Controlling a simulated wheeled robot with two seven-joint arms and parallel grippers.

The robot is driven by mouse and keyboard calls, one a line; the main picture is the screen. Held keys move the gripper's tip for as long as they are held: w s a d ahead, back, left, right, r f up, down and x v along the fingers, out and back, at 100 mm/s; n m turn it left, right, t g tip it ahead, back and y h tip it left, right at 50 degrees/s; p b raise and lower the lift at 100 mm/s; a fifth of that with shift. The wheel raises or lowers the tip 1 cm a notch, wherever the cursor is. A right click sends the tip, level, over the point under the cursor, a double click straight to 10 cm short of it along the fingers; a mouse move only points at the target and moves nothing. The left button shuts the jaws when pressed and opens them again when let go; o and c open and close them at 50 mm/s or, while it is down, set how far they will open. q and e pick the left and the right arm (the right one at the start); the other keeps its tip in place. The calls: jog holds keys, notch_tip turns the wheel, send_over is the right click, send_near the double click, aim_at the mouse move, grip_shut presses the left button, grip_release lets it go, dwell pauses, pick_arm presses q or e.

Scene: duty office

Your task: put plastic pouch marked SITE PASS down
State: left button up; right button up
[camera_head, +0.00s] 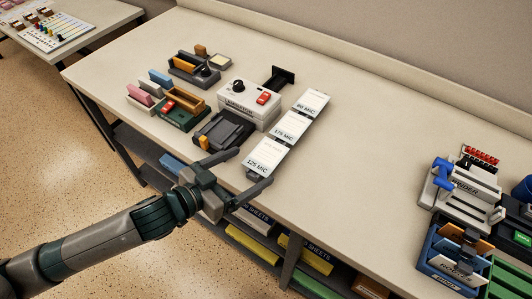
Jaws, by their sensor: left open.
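I cannot make out a pouch marked SITE PASS in the head view. My left gripper (254,166) is open at the front edge of the bench, its two fingers spread near the lower end of a holder marked 125 MIC (265,157). I see nothing held between the fingers. In line behind it are holders marked 175 MIC (291,125) and 80 MIC (309,103), with pale sheets or pouches in them. A white laminator-like machine (247,106) with a red switch stands left of them. My right gripper is not in view.
A white binder device (460,196) and a blue caddy (455,263) stand at right. The bench between is clear. A lower shelf holds yellow packs (303,257).

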aim_at(264, 157)
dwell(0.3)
pick_arm(q)
jog(key=shift+w+d+p, duration=0.35)
jog(key=shift+w+p, duration=0.05)
jog(key=shift+w, duration=0.1)
jog(key=p+x, duration=0.1)
jog(key=x, duration=0.2)
jog(key=shift+a+f, duration=0.1)
jog(key=shift+w+d+f, duration=0.3)
jog(key=shift+w+d, duration=0.05)
jog(key=shift+d, duration=0.05)
jog(key=c, duration=1.2)
jog(key=shift+c, duration=0.2)
